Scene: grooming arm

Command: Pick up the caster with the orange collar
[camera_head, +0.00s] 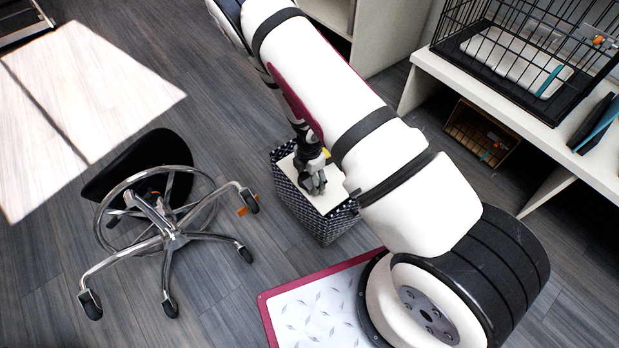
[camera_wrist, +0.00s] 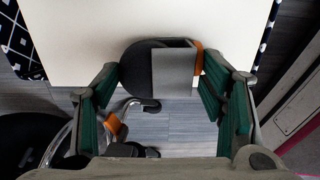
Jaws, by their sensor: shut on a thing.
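My gripper (camera_head: 315,187) is over the pale top of a patterned box (camera_head: 325,228) in the head view. In the wrist view, its green-padded fingers (camera_wrist: 160,82) are on either side of a black and grey caster (camera_wrist: 174,68) and shut on it. An orange collar (camera_wrist: 198,58) shows at the caster's right edge. In the head view this caster is hidden or too small to tell from the gripper. Another orange piece (camera_head: 246,206) is by one caster of the chrome stool; an orange piece also shows low left in the wrist view (camera_wrist: 113,123).
A white shelf (camera_head: 500,109) with a wire cage is at right. Open grey floor lies between stool and box.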

